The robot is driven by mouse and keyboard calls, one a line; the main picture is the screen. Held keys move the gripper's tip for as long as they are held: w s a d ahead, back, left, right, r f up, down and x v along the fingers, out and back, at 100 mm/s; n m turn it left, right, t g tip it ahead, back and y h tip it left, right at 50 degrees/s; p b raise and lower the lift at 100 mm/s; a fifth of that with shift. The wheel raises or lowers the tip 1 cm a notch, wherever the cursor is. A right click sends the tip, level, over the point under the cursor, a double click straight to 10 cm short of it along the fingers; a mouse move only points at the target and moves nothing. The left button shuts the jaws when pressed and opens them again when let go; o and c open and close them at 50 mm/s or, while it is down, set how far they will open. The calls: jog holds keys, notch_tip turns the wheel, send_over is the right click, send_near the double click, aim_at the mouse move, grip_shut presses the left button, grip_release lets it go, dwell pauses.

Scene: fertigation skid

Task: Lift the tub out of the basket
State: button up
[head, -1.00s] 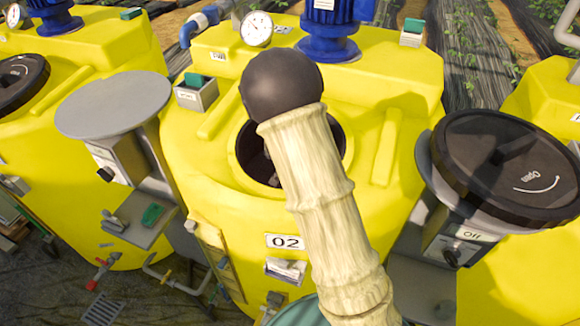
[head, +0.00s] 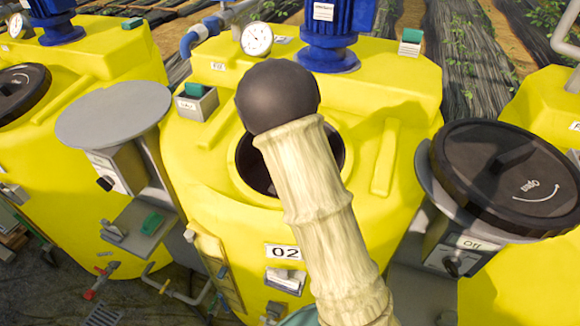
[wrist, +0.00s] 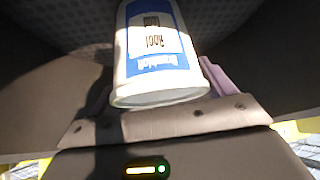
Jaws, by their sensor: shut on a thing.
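The tub (wrist: 160,40) is white with a blue and white label, and fills the top middle of the wrist view. My gripper (wrist: 162,98) is shut on the tub; a pinkish finger shows at its right side. Dotted grey mesh, which looks like the basket (wrist: 235,22), shows behind the tub. I cannot tell how far the tub is from it. In the head view my arm covers much of the round opening (head: 252,165) of the yellow tank marked 02. My gripper, the tub and the basket do not show there.
A black lid (head: 500,170) rests on a round grey shelf right of the tank. An empty grey round shelf (head: 110,115) stands on the left. A blue motor (head: 330,35) and a gauge (head: 256,39) stand behind the opening.

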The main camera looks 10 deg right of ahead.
notch_tip(320, 180, up, 9)
jog(key=p, duration=0.2)
jog(key=shift+p, duration=0.3)
jog(key=shift+r, duration=0.15)
